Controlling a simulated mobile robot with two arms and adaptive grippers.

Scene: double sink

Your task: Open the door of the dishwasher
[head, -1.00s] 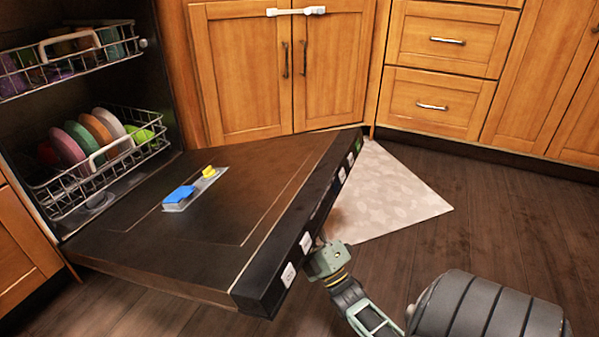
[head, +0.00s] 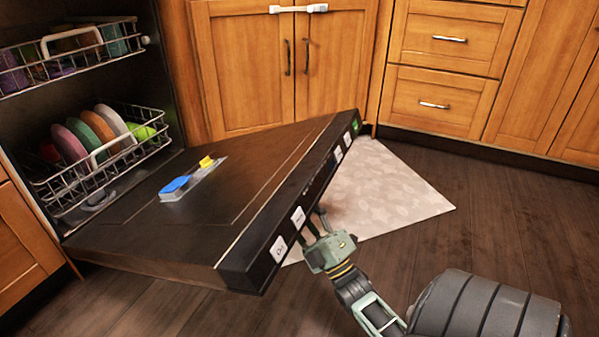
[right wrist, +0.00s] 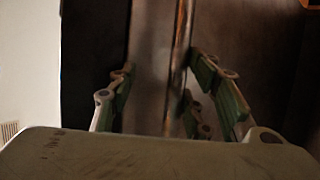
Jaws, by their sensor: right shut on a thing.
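The dishwasher door (head: 205,222) is swung down and open, its inner side facing up and its outer edge tilted a little upward. The black control strip (head: 290,212) with white labels runs along that outer edge. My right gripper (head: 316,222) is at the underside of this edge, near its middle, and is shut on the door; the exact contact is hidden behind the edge. In the right wrist view, the fingers (right wrist: 163,100) stand on both sides of a dark brownish surface, which is blurred. My left gripper is not in view.
The lower rack (head: 95,165) with several plates and the upper rack (head: 70,55) sit inside the dishwasher. A blue and yellow dispenser (head: 190,183) is on the door. Wooden cabinets (head: 240,75) stand behind. A pale mat (head: 400,190) lies on the floor; floor to the right is clear.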

